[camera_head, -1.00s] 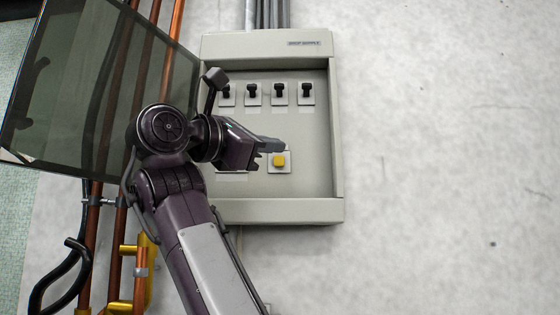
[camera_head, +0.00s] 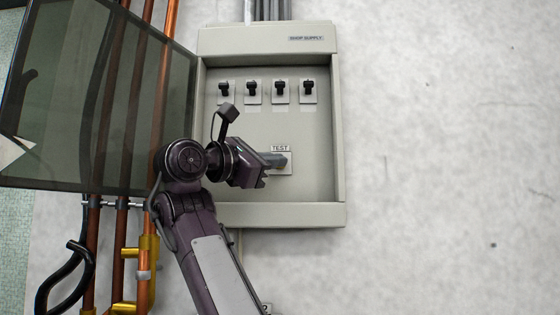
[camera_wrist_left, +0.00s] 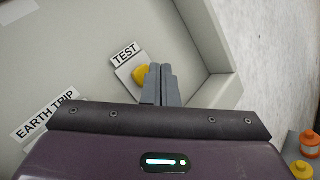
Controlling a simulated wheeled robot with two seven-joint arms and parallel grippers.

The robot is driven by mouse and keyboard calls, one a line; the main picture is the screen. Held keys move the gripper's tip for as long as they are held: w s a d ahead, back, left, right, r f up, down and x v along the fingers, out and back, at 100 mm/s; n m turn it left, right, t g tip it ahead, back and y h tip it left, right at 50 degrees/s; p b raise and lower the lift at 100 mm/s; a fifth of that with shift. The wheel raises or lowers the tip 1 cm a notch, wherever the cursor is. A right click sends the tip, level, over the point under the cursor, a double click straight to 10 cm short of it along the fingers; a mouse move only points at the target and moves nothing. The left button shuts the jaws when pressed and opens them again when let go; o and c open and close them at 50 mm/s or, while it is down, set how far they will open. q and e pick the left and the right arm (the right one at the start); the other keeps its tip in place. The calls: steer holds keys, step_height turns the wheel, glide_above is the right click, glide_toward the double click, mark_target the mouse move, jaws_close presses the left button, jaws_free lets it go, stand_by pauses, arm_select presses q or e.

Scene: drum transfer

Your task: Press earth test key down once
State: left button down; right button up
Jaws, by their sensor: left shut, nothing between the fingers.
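The test key is a yellow button (camera_wrist_left: 141,76) on a pale plate under a label reading TEST; it shows in the left wrist view. In the head view the TEST plate (camera_head: 287,170) shows, but my fingers cover the key. My left gripper (camera_head: 283,160) is shut and empty, its tips over the plate. In the left wrist view the closed fingers (camera_wrist_left: 160,72) overlap the right side of the key. I cannot tell whether they touch it. My right gripper is not in view.
The grey SHOP SUPPLY box (camera_head: 328,214) has raised edges and a row of several black switches (camera_head: 252,88). Its tinted door (camera_head: 70,100) stands open at the left, before copper pipes (camera_head: 150,205). An EARTH TRIP label (camera_wrist_left: 47,115) is nearby. The wall at right is clear.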

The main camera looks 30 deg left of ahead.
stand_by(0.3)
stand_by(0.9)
arm_select(q)
steer(key=shift+w, duration=0.1)
stand_by(0.6)
steer(key=shift+w+a, duration=0.25)
